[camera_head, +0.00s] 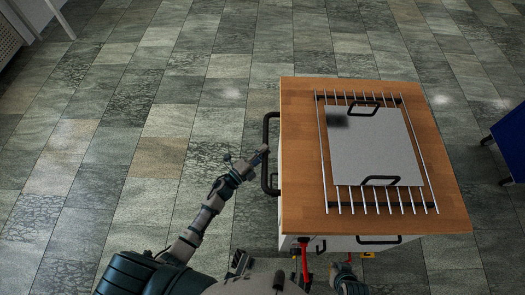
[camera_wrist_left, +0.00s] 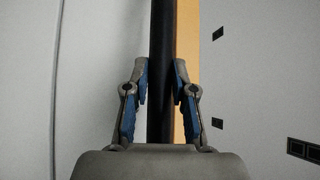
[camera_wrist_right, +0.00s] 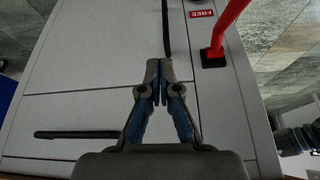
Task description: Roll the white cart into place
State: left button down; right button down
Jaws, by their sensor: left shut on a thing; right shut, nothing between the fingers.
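The white cart (camera_head: 345,243) with a wooden top (camera_head: 300,150) stands to the right of centre in the head view. A black side handle (camera_head: 266,130) runs along its left side. My left gripper (camera_head: 262,153) is shut on this handle; in the left wrist view its fingers (camera_wrist_left: 161,75) flank the black bar (camera_wrist_left: 161,30). My right gripper (camera_wrist_right: 160,68) is shut and empty before the white front panels of the cart (camera_wrist_right: 100,60). In the head view it is low, by the cart's near edge, and partly cut off.
A metal rack with a grey plate (camera_head: 372,145) lies on the cart top. A red lever (camera_wrist_right: 228,30) and a red "FREE" label (camera_wrist_right: 202,13) are on the cart front. A blue object (camera_head: 508,140) stands at the right edge. The tiled floor on the left is clear.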

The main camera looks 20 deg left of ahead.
pick_arm(q)
jog(key=shift+s+a+r, duration=0.1)
jog(key=shift+s+a, duration=0.8)
jog(key=shift+a, duration=0.05)
jog(key=c, duration=1.2)
grip_release()
jog(key=shift+o, duration=1.2)
jog(key=v, duration=1.1)
jog(key=shift+s, duration=0.3)
pick_arm(e)
jog(key=shift+s+d+f+g, duration=0.15)
jog(key=shift+s+d+g, duration=0.55)
jog(key=shift+s+d, duration=0.3)
pick_arm(q)
jog(key=shift+d, duration=0.1)
pick_arm(e)
jog(key=shift+a, duration=0.1)
